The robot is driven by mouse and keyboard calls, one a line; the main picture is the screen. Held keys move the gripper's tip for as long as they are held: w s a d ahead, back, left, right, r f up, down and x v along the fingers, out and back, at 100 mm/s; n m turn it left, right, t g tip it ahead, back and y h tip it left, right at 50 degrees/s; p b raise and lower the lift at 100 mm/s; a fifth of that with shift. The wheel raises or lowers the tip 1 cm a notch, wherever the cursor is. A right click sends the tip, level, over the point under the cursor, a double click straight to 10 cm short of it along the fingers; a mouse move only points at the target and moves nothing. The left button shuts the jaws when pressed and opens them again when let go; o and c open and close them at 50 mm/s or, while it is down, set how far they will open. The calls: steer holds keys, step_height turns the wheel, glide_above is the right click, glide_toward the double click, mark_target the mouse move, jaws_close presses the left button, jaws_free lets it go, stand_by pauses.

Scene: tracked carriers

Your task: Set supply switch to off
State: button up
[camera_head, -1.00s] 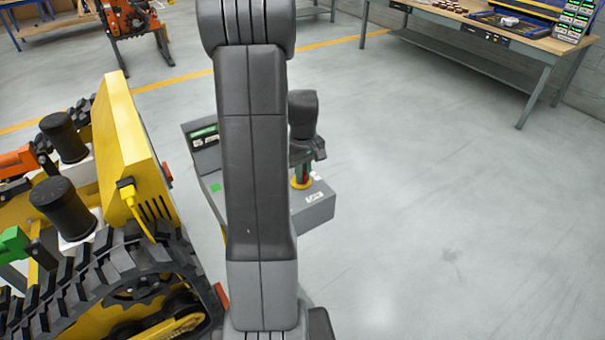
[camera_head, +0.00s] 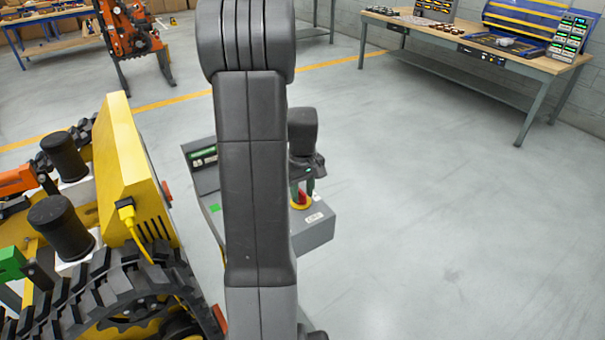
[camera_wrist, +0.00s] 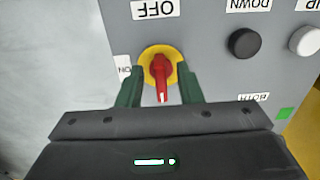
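The supply switch (camera_wrist: 161,75) is a red rotary knob on a yellow disc, set in a grey control box. In the wrist view the lettering is upside down. The OFF label (camera_wrist: 155,9) lies above the knob and the ON label (camera_wrist: 124,70) to its left. The knob's white-marked end points down the picture, toward my gripper. My gripper (camera_wrist: 161,72) is open, with one green finger on each side of the knob and yellow disc showing between. In the head view the knob (camera_head: 302,199) shows under my gripper (camera_head: 304,188); my arm hides part of the box.
A black button (camera_wrist: 244,43) and a white button (camera_wrist: 305,41) sit right of the switch. The box (camera_head: 316,230) stands beside a yellow tracked carrier (camera_head: 125,165). A workbench (camera_head: 480,52) is at the back right. The floor at right is clear.

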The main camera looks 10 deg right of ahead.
mark_target(303, 193)
step_height(303, 193, up, 13)
steer(key=shift+b, duration=0.3)
step_height(303, 193, down, 14)
steer(key=shift+p, duration=0.35)
stand_by(0.4)
steer(key=shift+s, duration=0.1)
steer(key=m, duration=0.1)
steer(key=m+p, duration=0.1)
steer(key=m, duration=0.3)
steer(key=shift+a+r+p, duration=0.1)
steer(key=shift+a+p, duration=0.15)
steer(key=shift+p, duration=0.1)
steer(key=shift+a+m+p, duration=0.1)
steer(key=shift+m+p, duration=0.7)
steer(key=shift+m, duration=1.3)
stand_by(0.4)
